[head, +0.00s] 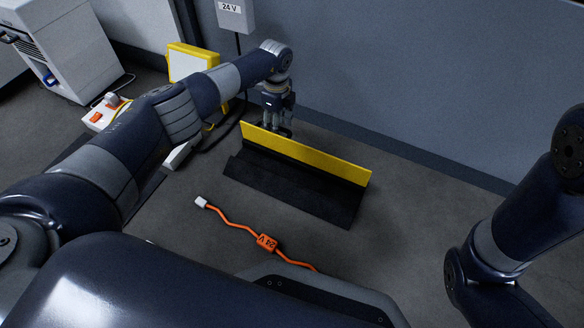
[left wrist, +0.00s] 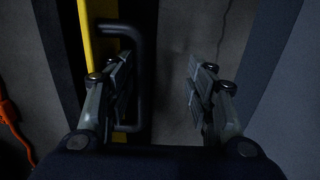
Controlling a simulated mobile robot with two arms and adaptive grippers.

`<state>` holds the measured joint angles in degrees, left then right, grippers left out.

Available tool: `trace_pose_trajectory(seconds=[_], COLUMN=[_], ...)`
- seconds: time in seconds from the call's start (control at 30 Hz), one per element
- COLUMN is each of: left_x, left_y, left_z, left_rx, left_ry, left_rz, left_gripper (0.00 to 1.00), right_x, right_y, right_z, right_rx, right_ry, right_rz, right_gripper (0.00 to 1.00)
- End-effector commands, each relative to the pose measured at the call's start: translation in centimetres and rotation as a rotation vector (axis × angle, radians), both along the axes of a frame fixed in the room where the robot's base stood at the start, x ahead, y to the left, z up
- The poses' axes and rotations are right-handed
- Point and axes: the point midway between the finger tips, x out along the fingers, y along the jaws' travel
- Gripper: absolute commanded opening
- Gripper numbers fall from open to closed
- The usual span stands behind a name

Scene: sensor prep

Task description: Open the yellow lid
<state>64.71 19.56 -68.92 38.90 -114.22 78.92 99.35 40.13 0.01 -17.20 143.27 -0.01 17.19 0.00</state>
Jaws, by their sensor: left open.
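The yellow lid (head: 310,154) shows as a long yellow strip along the far edge of a black body (head: 290,192) on the floor. I cannot tell how far it is open. My left gripper (head: 278,130) is behind the lid's left end, pointing down. In the left wrist view the lid is a yellow strip (left wrist: 98,35) at left, with a black bar handle (left wrist: 137,75) beside it. The open left gripper (left wrist: 158,78) has its fingers apart; the handle lies near its left finger, partly hidden by it. Contact cannot be told. My right gripper is out of view.
An orange cable with a 24 V tag (head: 266,242) and white plug lies in front of the black body. A grey wall (head: 420,80) stands close behind, with a 24 V box (head: 236,14). A yellow-framed unit (head: 190,62) and a white cabinet (head: 72,45) stand at left.

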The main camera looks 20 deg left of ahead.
Motion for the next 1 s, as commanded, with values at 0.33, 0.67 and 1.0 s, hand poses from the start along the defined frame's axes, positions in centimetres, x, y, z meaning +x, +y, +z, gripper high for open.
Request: trace_pose_trajectory(seconds=[0.33,0.67,1.0], left_x=[0.9,1.8,2.6], left_y=[-0.2,-0.3,-0.4], left_z=[2.1,3.9,5.6], left_rx=[0.000,0.000,0.000], left_ry=[-0.001,-0.002,-0.002], left_rz=[-0.001,-0.001,0.000], left_gripper=[0.50,0.50,0.50], right_x=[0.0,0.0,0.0], right_y=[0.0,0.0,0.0], right_z=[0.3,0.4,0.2], right_rx=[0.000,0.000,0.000], right_ry=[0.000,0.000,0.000], right_rz=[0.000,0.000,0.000], right_gripper=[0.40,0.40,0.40])
